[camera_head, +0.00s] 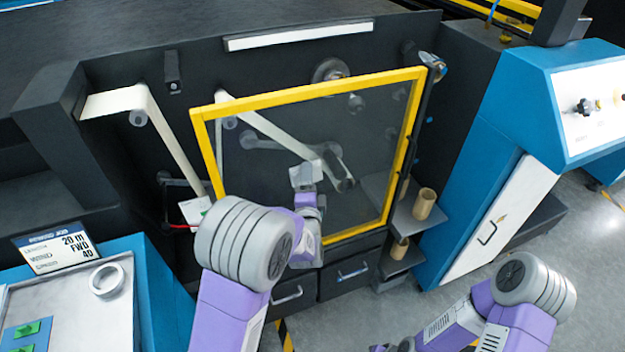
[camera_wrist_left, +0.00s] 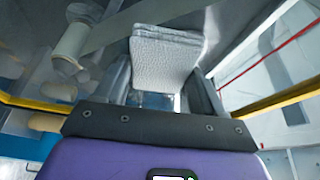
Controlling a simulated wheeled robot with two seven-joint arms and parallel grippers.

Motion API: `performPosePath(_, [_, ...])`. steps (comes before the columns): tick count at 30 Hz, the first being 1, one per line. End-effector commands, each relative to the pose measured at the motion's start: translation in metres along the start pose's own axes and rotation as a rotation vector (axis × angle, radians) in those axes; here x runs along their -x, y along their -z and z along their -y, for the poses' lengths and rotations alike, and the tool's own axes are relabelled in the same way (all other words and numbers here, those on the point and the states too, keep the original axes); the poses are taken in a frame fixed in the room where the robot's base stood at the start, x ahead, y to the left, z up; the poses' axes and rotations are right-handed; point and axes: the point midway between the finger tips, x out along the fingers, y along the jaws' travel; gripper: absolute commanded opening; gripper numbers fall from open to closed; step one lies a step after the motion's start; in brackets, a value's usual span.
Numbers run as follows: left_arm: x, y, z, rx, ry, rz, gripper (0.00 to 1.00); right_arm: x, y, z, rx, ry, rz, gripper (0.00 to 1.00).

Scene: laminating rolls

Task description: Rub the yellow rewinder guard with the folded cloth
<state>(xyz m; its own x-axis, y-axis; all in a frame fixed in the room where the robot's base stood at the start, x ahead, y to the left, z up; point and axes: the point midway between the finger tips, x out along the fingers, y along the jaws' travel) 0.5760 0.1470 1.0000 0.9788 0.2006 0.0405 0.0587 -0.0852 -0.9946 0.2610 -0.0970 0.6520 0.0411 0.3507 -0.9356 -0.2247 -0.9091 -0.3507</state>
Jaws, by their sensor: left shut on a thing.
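The yellow rewinder guard (camera_head: 300,93) is a yellow frame around a see-through panel, standing in front of the rewinder. Its yellow edge also shows at the right of the left wrist view (camera_wrist_left: 280,101). My left gripper (camera_head: 307,188) is in front of the panel, near its middle, shut on the folded cloth (camera_head: 303,174). The cloth is white and textured, and sticks out past the fingers in the left wrist view (camera_wrist_left: 164,62). The cloth is at or close to the panel; I cannot tell whether they touch. My right arm is at lower right, its gripper out of view.
A blue cabinet with a white door (camera_head: 500,222) stands to the right. Cardboard cores (camera_head: 424,203) sit on small shelves beside the guard. Drawers (camera_head: 350,272) are below it. At lower left are a bench with a tape roll (camera_head: 106,281) and a job sign (camera_head: 57,247).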

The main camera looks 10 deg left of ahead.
Motion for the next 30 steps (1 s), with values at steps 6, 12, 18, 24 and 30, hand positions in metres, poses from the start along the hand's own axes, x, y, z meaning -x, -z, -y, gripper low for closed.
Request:
performPosePath(6, [0.007, -0.019, 0.002, 0.0, -0.001, 0.004, 0.45, -0.001, 0.0, 0.0, 0.0, 0.0, 0.0, 0.37])
performPosePath(12, [0.011, -0.029, 0.004, 0.0, 0.0, 0.003, 0.45, 0.0, 0.0, 0.0, 0.0, 0.0, 0.0, 0.37])
performPosePath(18, [0.011, -0.027, 0.016, 0.001, 0.001, 0.002, 0.45, 0.01, 0.0, 0.004, 0.0, 0.0, 0.0, 0.37])
performPosePath(24, [0.011, -0.025, 0.025, 0.001, 0.001, 0.001, 0.45, 0.018, -0.001, 0.007, 0.0, 0.0, 0.0, 0.37])
performPosePath(30, [0.005, -0.013, 0.022, 0.0, 0.001, 0.0, 0.45, 0.017, -0.001, 0.006, 0.0, 0.0, 0.0, 0.37])
